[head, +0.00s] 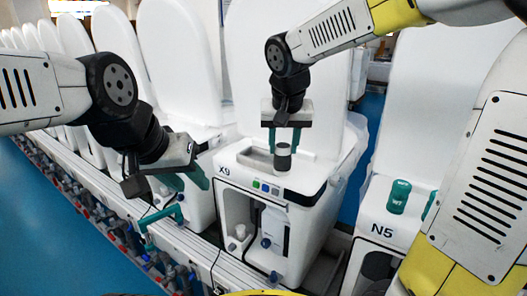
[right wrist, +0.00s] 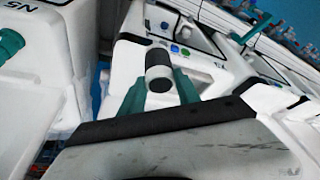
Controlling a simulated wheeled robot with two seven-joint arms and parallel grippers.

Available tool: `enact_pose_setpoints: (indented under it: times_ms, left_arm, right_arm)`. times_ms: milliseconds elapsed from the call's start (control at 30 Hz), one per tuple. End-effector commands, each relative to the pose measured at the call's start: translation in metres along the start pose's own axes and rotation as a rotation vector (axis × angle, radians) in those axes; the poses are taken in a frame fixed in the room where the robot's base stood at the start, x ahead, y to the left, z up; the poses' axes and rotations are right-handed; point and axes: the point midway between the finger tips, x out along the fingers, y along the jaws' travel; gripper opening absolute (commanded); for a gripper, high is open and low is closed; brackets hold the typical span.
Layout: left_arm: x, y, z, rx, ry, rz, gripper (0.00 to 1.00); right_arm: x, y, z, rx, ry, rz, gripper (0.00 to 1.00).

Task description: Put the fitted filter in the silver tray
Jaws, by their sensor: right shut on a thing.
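My right gripper (head: 283,138) points down over the white unit marked X9 and is shut on a small filter (head: 283,158), a grey cylinder with dark ends. In the right wrist view the filter (right wrist: 159,72) is upright between the teal fingers, with a pale middle band. I cannot tell whether its lower end touches the unit top. A shallow grey tray-like recess (head: 253,157) lies in the X9 top, just left of the filter; I cannot tell if it is the silver tray. My left gripper (head: 182,196) is open and empty, left of X9.
The X9 unit (head: 262,200) has coloured buttons on its front edge and an open bay below. The N5 unit (head: 378,232) at right carries green cylinders (head: 398,196). Raised white lids (head: 186,60) stand in a row. Blue floor (head: 60,220) is clear at left.

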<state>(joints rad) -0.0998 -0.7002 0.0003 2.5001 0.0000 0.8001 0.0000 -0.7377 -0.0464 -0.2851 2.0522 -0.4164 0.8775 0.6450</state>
Motion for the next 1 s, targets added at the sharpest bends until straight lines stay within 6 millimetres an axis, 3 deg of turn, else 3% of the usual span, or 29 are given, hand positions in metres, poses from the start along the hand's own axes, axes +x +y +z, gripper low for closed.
enact_pose_setpoints:
  times_ms: [500, 833, 1000]
  left_arm:
    - [0.0, 0.0, 0.0, 0.0, 0.0, 0.0, 0.38]
    - [0.0, 0.0, 0.0, 0.0, 0.0, 0.0, 0.38]
    - [0.0, 0.0, 0.0, 0.0, 0.0, 0.0, 0.38]
  right_arm:
    - [0.058, -0.039, -0.105, 0.001, -0.001, 0.004, 0.0]
    - [0.071, -0.048, -0.13, 0.0, -0.001, 0.003, 0.0]
    - [0.096, -0.048, -0.117, -0.001, -0.003, 0.003, 0.0]
